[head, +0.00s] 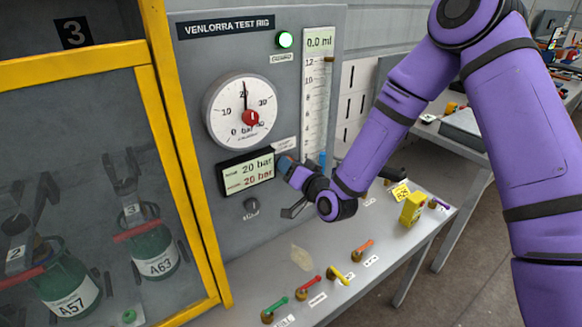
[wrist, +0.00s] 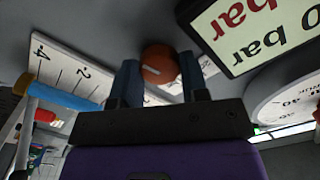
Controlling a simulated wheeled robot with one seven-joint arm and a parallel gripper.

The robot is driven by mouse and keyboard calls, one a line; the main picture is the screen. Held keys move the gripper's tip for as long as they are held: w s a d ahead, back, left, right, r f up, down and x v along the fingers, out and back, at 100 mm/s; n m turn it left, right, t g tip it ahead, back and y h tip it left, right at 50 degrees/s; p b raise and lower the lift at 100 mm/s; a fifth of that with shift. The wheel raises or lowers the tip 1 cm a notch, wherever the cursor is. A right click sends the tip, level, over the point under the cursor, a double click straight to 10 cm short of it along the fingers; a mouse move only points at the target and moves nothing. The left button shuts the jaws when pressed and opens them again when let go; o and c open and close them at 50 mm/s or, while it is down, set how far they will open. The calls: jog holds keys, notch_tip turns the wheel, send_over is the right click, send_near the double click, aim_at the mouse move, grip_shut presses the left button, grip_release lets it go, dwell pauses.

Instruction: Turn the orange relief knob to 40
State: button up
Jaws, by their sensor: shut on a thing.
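The round orange relief knob (wrist: 159,60) sits on the grey panel in the wrist view, with a short pale line on its face. My gripper (wrist: 161,82) has one dark blue finger on each side of it and is shut on it. In the head view my gripper (head: 287,163) is at the panel, right of the display, and mostly hides the knob. The dial gauge (head: 242,108) has its needle pointing up at 20. The display (head: 246,172) reads 20 bar in both its dark line and its red line. The knob's scale label is partly hidden.
A graduated tube (head: 316,100) stands right of the gauge, under a 0.0 ml readout (head: 319,42). Several coloured-handled valves, one orange (head: 363,248), line the bench. A yellow-framed cabinet (head: 187,165) with green bottles is at left.

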jog(key=shift+f+m, duration=0.1)
jog(key=shift+m, duration=0.7)
jog(key=o, duration=0.7)
jog(key=shift+c, duration=0.2)
jog(key=v, duration=1.1)
jog(key=shift+w, duration=0.15)
